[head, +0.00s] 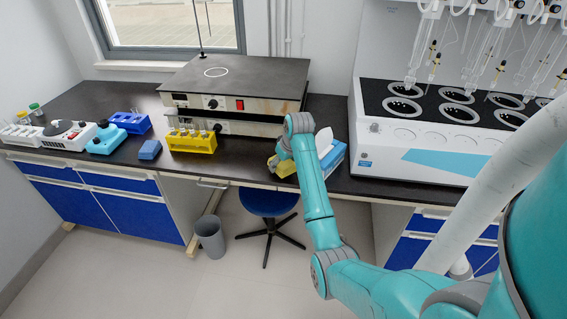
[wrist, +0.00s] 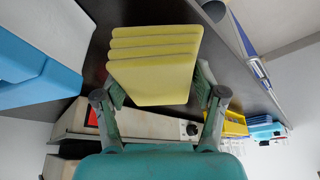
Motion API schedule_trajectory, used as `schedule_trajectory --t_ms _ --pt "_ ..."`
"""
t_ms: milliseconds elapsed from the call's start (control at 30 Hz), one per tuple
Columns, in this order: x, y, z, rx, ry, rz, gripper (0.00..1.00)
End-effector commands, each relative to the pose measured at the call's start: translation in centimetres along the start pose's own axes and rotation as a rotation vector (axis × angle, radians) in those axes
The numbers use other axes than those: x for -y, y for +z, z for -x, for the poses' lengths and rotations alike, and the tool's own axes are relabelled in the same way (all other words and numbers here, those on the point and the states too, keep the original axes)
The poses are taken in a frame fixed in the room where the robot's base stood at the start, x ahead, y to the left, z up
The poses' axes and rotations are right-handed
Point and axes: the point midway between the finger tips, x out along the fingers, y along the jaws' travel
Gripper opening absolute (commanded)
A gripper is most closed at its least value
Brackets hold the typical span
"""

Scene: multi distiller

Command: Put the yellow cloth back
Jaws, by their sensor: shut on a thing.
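The yellow cloth (wrist: 153,82) is a thick, folded, layered pad. In the wrist view it sits between the two fingers of my gripper (wrist: 160,92), which is shut on it. In the head view part of the cloth (head: 286,169) shows at the bench's front, just left of the blue-and-white tissue box (head: 332,158). My arm and gripper partly hide it there. I cannot tell whether the cloth touches the bench top.
A large white distiller (head: 440,140) stands to the right. A blue stool (head: 268,202) and a grey bin (head: 210,237) are below the dark bench (head: 110,165).

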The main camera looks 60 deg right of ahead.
Motion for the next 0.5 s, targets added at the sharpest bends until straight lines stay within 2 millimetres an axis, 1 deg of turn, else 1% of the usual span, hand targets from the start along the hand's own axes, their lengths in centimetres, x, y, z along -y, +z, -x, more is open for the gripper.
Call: schedule_trajectory --t_ms 133,300,400,500 --pt "-0.9 -0.6 -0.9 0.0 0.0 0.0 0.37" --pt "-2.1 -1.1 -2.7 0.002 -0.001 -0.001 0.37" --pt "-2.5 -1.3 -3.2 0.001 0.0 0.0 0.37" --pt "-2.5 -1.3 -3.3 0.0 0.0 0.0 0.37"
